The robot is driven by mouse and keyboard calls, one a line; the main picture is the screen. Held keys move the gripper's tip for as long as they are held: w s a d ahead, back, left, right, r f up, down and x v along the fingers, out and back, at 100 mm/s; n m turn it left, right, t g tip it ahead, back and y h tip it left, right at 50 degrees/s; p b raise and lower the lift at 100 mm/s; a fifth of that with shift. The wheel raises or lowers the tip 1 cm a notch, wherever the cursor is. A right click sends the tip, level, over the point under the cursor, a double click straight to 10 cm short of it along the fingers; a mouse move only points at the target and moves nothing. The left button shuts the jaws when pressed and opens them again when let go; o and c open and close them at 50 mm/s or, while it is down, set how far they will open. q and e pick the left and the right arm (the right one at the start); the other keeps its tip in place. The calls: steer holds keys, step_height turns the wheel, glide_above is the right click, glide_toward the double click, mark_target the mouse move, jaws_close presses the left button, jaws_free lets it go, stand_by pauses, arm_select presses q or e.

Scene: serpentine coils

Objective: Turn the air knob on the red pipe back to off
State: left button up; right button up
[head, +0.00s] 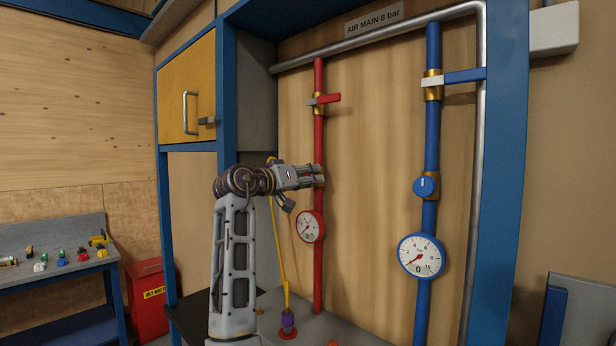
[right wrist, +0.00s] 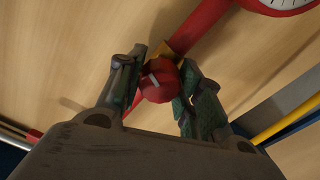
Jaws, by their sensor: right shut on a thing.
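The red pipe (head: 319,133) runs down the wooden panel. Its red air knob (right wrist: 158,82), a round cap with a pale pointer mark, sits between my right gripper's fingers in the right wrist view. My right gripper (head: 319,174) reaches the pipe from the left and is shut on this knob, which it hides in the head view. The pointer mark lies aslant in the wrist view. Below the knob, the red gauge (head: 310,227) has its needle toward the lower left. My left gripper is not in view.
A blue pipe (head: 432,130) with its own blue knob (head: 426,186) and gauge (head: 421,255) stands to the right. A yellow hose (head: 279,250) hangs behind my arm. A blue frame post (head: 497,180) bounds the right.

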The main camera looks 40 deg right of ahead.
steer(key=shift+r+n, duration=0.1)
steer(key=shift+n, duration=1.1)
steer(key=shift+n, duration=1.3)
steer(key=shift+r+n, duration=0.1)
steer(key=shift+n, duration=1.5)
steer(key=shift+n, duration=1.6)
